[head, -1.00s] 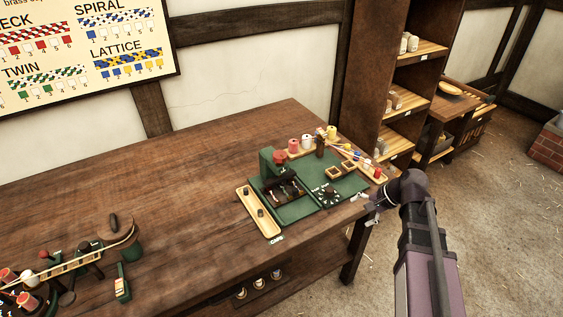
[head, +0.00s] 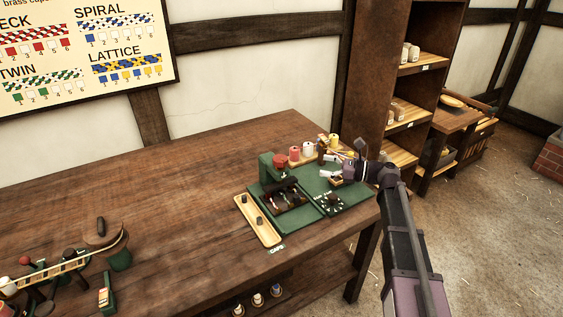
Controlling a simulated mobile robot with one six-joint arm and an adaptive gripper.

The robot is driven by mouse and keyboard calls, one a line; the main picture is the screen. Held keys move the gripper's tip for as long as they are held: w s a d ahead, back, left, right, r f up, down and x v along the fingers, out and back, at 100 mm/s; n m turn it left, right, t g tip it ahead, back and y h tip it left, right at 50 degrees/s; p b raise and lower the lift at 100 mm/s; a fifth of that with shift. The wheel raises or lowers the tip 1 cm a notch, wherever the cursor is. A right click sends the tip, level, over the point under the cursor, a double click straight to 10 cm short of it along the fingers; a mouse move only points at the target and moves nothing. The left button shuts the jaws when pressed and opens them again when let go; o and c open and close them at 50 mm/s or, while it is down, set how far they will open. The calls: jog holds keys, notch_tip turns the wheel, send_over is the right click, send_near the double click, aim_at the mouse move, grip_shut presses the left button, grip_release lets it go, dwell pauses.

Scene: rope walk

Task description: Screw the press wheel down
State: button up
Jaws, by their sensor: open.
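The green press (head: 268,168) stands on the green base plate (head: 312,208) at the right end of the workbench. The red press wheel (head: 280,160) sits at its top. Below it are a dark press part and small pieces in a dark recess, too small to tell apart. My gripper (head: 328,166) is open and appears empty. It is above the right part of the base plate, to the right of the wheel and apart from it, with its fingers pointing left.
A dial (head: 332,201) is on the base plate. Shelves (head: 425,68) stand beyond the bench. The bench middle (head: 165,200) is clear.

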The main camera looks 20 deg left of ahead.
aim_at(280, 158)
dwell(0.3)
jog(key=a, duration=0.9)
jog(key=s+a, duration=0.1)
jog(key=a, duration=0.3)
jog(key=shift+a, duration=0.35)
jog(key=shift+s, duration=0.1)
jog(key=c, duration=1.1)
